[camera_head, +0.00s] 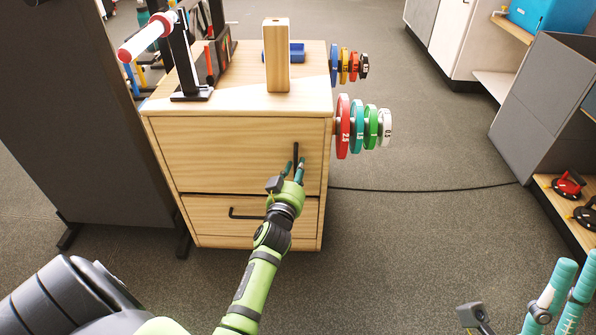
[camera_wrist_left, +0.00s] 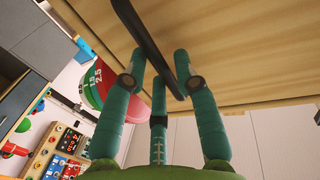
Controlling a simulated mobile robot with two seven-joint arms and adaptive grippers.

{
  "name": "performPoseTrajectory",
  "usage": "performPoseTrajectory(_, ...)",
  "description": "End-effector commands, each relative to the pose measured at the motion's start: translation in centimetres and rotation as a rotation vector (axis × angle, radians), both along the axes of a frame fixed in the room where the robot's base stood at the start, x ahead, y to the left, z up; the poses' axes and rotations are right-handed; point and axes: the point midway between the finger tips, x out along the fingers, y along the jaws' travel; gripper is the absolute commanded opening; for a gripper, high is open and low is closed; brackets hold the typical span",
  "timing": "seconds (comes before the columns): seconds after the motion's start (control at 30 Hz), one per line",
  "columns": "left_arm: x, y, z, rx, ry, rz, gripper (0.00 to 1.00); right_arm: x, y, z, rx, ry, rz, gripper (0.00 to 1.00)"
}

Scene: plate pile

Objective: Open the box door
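The wooden box (camera_head: 180,216) stands in the middle of the head view. Its upper front panel, the door (camera_head: 220,150), appears closed and has a black upright bar handle (camera_head: 296,154) near its right edge. My left gripper (camera_head: 292,170) is at the lower part of this handle. In the left wrist view, the teal fingers (camera_wrist_left: 160,68) are spread apart, with the black handle (camera_wrist_left: 148,38) running between their tips. I cannot tell whether they touch it. My right gripper (camera_head: 535,290) is at the lower right, fingers apart and empty, far from the box.
A lower drawer (camera_head: 275,210) has a black handle (camera_head: 243,214). Coloured weight plates (camera_head: 343,127) stick out from the box's right side. A wooden block (camera_head: 276,55) and a black stand (camera_head: 190,70) are on top. A dark partition (camera_head: 75,110) is close on the left. Floor in front is clear.

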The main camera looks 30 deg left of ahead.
Motion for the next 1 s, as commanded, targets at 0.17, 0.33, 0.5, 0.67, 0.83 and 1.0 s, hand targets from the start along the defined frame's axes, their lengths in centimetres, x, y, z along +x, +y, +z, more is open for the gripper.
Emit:
performPoseTrajectory(0.17,1.13,0.44,-0.07,0.002,0.001,0.0,0.3,-0.21,-0.33,-0.22,0.016,-0.024,-0.001,0.4)
performPoseTrajectory(0.33,1.19,0.47,-0.02,0.001,0.001,0.0,0.3,-0.24,-0.36,-0.16,0.017,-0.027,-0.001,0.4)
performPoseTrajectory(0.5,1.18,0.46,-0.03,0.001,0.001,0.0,0.0,-0.23,-0.36,-0.17,0.016,-0.026,-0.002,0.4)
performPoseTrajectory(0.67,1.18,0.45,-0.04,0.001,0.001,0.0,0.0,-0.23,-0.35,-0.19,0.016,-0.026,-0.001,0.4)
performPoseTrajectory(0.83,1.1,0.36,0.01,0.001,0.003,-0.006,0.0,-0.13,-0.28,-0.05,0.013,-0.021,-0.002,0.4)
performPoseTrajectory(1.0,0.9,0.04,0.09,0.003,0.004,-0.027,0.0,0.29,0.03,0.25,-0.004,0.005,-0.005,0.4)
